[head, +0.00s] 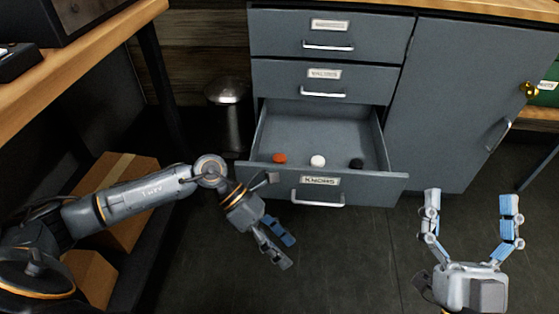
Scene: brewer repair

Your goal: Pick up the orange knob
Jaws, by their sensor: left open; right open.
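The orange knob (279,158) lies at the left front inside the pulled-out bottom drawer (240,170), whose label reads KNOBS. A white knob (318,161) and a black knob (356,163) lie to its right in the same drawer. My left gripper (283,253) is in front of the drawer, pointing down and to the right, with its fingers apart and nothing between them. It is apart from the orange knob. My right gripper (472,205) is at the lower right, fingers pointing up and spread wide, empty.
Two shut drawers (300,45) sit above the open one. A cabinet door (460,100) is to the right. A metal bin (229,105) stands left of the drawers. A wooden workbench (85,65) with cardboard boxes (128,205) below is at left. The floor before the drawer is clear.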

